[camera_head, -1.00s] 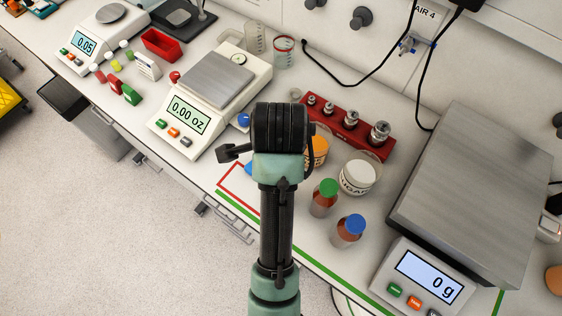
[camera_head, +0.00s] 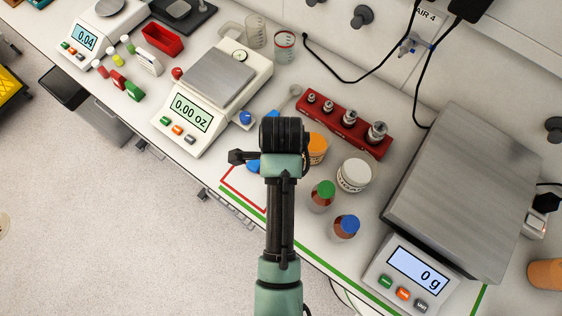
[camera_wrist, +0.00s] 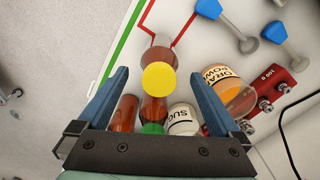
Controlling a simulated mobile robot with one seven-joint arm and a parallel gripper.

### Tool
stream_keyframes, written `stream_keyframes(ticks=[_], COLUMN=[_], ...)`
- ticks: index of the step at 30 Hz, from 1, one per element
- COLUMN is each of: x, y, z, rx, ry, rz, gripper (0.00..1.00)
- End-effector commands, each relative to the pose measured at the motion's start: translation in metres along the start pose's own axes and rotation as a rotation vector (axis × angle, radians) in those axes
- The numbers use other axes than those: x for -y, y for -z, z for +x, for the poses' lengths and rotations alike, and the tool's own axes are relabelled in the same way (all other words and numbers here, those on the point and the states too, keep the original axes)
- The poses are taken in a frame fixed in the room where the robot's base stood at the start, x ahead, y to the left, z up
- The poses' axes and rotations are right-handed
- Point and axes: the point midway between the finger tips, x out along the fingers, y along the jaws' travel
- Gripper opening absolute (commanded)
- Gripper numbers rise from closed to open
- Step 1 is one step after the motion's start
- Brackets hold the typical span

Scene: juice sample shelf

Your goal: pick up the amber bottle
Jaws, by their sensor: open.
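Three amber bottles show. In the wrist view, one with a yellow cap (camera_wrist: 160,77) has its reddish-brown body (camera_wrist: 162,52) centred by my open fingertips. One with a green cap (camera_wrist: 152,128) stands below it, and an amber body (camera_wrist: 124,113) without a visible cap is near my left finger. My gripper (camera_wrist: 155,75) is open and empty, pointing down over the yellow cap. In the head view the green-capped bottle (camera_head: 321,199) and a blue-capped amber bottle (camera_head: 345,229) stand right of my wrist. There my arm hides the yellow-capped bottle and my fingers.
Scales flank the spot: a left one (camera_head: 187,113) and a large right one (camera_head: 465,190). Blue-ended scoops (camera_wrist: 275,32) lie nearby.

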Motion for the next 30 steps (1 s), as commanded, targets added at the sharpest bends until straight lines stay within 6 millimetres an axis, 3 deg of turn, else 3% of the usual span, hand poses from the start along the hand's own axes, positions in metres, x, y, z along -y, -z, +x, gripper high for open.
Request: stream_keyframes(ticks=[5, 15, 25, 30], x=[-0.001, -0.002, -0.001, -0.001], y=[0.000, -0.001, -0.001, -0.001], z=[0.009, 0.050, 0.057, 0.057], rx=[0.000, 0.000, 0.000, 0.000], ry=[-0.002, -0.001, 0.001, 0.002], rz=[0.000, 0.000, 0.000, 0.000], gripper=[1.00, 1.00, 1.00, 0.71])
